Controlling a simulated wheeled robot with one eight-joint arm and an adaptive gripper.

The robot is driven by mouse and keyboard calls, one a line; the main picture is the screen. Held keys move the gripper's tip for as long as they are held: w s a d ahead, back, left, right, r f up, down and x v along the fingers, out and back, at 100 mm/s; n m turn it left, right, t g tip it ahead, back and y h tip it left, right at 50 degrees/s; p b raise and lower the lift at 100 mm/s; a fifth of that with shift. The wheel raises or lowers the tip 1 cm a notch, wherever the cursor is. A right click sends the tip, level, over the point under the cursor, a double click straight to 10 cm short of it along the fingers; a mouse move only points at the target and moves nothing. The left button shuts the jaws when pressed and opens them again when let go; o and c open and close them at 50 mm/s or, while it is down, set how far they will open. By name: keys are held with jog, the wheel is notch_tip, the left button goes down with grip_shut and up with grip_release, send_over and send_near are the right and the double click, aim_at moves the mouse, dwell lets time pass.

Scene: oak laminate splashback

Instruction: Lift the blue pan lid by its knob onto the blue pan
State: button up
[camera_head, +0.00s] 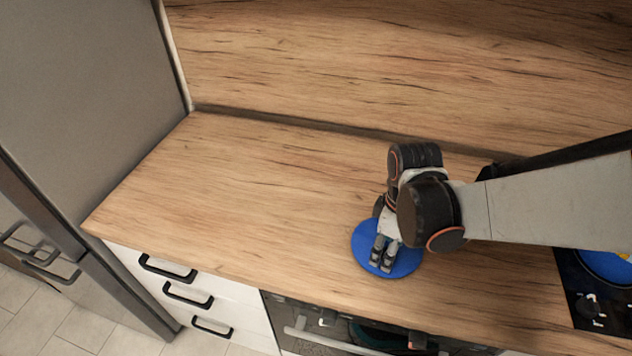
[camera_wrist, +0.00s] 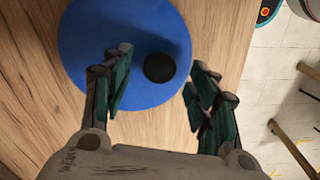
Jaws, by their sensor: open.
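The blue pan lid (camera_head: 363,241) lies flat on the wooden counter below my gripper (camera_head: 382,262). In the wrist view the lid (camera_wrist: 95,40) is a blue disc with a round black knob (camera_wrist: 159,68) at its middle. My gripper (camera_wrist: 158,88) is open, with one finger on each side of the knob and space between; the picture does not settle its height above the lid. In the head view my gripper and arm hide the knob. The blue pan (camera_head: 607,268) is on the black hob at the right edge, only partly in view.
The black hob (camera_head: 583,306) is at the right. The counter (camera_head: 250,190) left of the lid is clear, with a wooden splashback (camera_head: 400,60) behind and a tall grey fridge (camera_head: 90,90) at the left. Drawers and an oven (camera_head: 340,335) are below the front edge.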

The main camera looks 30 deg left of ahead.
notch_tip(320, 180, down, 3)
jog(key=shift+a+r+b, duration=0.1)
jog(key=shift+b, duration=0.5)
jog(key=shift+r, duration=0.1)
grip_shut()
jog(key=shift+r, duration=0.15)
